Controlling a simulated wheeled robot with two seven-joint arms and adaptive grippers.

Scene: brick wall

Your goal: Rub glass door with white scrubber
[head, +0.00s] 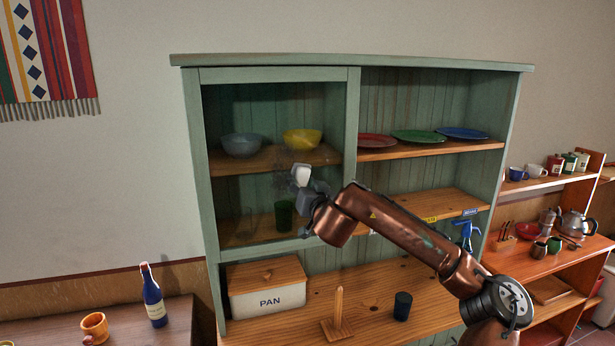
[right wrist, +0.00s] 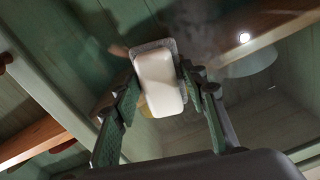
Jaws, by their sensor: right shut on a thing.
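The glass door (head: 262,112) covers the upper left part of the green cabinet and has a green frame. A faint greyish smudge shows on the glass beside the scrubber. My right gripper (head: 303,186) is in front of the door, shut on the white scrubber (head: 300,173). In the right wrist view the scrubber (right wrist: 160,82) has a white body with a grey rim and sits between the two fingers (right wrist: 160,95). Its grey side faces the glass; whether it touches cannot be told. My left gripper is not in view.
Behind the glass stand a grey bowl (head: 241,145), a yellow bowl (head: 302,139) and a green glass (head: 284,215). Below are a PAN box (head: 267,299), a wooden holder (head: 338,318) and a dark cup (head: 402,306). A blue bottle (head: 153,296) stands at the left.

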